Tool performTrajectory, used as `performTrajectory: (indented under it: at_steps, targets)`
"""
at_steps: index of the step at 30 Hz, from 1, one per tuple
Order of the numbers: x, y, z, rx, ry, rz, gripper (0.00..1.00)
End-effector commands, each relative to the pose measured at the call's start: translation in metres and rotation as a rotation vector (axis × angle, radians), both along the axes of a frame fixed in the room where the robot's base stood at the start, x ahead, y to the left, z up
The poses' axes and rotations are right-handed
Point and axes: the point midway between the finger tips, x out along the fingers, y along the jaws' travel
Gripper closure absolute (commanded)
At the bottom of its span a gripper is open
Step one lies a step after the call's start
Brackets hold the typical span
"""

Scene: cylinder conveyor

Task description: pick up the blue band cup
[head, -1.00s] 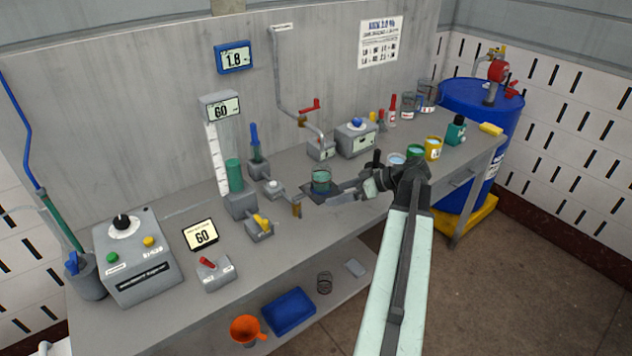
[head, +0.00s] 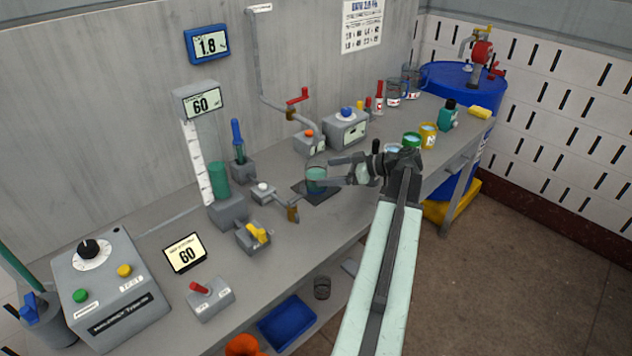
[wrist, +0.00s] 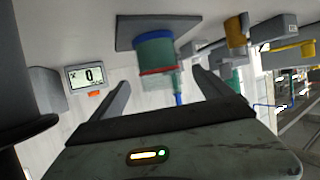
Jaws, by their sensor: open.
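A clear cup (head: 316,174) with green liquid stands upright on a dark square pad on the bench. In the wrist view, which looks upside down, this cup (wrist: 155,54) shows a blue band near its base and a red line above the green. My gripper (head: 331,171) is open just right of the cup, with its fingers pointing at it. In the wrist view, the cup is between the lines of my two fingers (wrist: 162,84), ahead of the tips or just at them; I cannot tell whether they touch.
A green cup (head: 411,139) and a yellow cup (head: 429,136) stand behind my arm at right. A grey box with a blue knob (head: 346,129) stands behind my gripper.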

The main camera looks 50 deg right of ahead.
Motion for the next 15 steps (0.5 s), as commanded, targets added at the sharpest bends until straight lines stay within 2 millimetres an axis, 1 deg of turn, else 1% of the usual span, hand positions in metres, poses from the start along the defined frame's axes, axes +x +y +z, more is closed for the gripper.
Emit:
performTrajectory:
  at_steps: [2,4,8,9,12,15]
  targets:
    - [0.002,0.0,0.0,0.0,0.0,-0.001,0.11]
    - [0.008,0.003,-0.002,0.0,0.0,0.0,0.11]
    - [0.028,0.011,-0.008,0.0,0.0,0.001,0.11]
    - [0.034,0.013,-0.012,-0.001,0.001,0.002,0.11]
    - [0.045,0.018,-0.016,0.0,0.001,0.0,0.11]
    - [0.046,0.018,-0.014,0.0,0.001,-0.002,0.11]
